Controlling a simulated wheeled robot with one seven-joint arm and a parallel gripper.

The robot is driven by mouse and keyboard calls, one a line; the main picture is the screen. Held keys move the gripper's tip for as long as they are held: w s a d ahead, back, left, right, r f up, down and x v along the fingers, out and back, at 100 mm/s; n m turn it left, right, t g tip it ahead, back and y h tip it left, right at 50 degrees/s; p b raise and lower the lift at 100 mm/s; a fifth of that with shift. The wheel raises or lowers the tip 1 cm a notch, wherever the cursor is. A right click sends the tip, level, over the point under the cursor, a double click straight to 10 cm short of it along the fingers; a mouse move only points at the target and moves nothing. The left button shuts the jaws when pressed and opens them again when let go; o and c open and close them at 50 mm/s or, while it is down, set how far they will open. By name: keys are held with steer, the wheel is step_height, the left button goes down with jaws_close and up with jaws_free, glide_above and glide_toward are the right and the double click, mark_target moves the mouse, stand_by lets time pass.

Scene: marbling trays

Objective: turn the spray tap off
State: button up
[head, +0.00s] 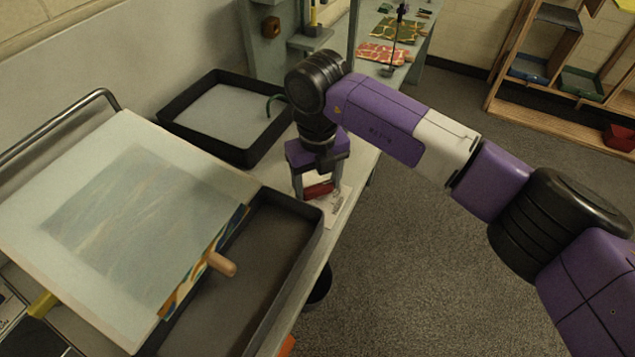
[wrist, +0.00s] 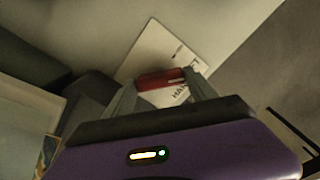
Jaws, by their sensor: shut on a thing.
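My gripper (head: 318,190) points down at the table edge between the two dark trays. It is shut on a red handle (head: 318,189), which I take for the spray tap's handle. In the wrist view the red handle (wrist: 160,79) lies crosswise between the two grey fingers, in front of a white card (wrist: 155,52) with dark lettering. The card also shows under the gripper in the head view (head: 338,212). The tap's body and any spray cannot be made out. A thin green curved tube (head: 272,101) rises at the far tray, partly behind my arm.
The far black tray (head: 180,127) holds a pale surface. Shelves (head: 560,110) stand at the right. Floor to the right is clear.

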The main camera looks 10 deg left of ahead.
steer(key=n+b, duration=0.1)
steer(key=n, duration=0.3)
steer(key=shift+w, duration=0.1)
steer(key=shift+n+b, duration=0.65)
steer(key=shift+n, duration=1.15)
steer(key=o, duration=1.4)
steer(key=shift+c, duration=0.2)
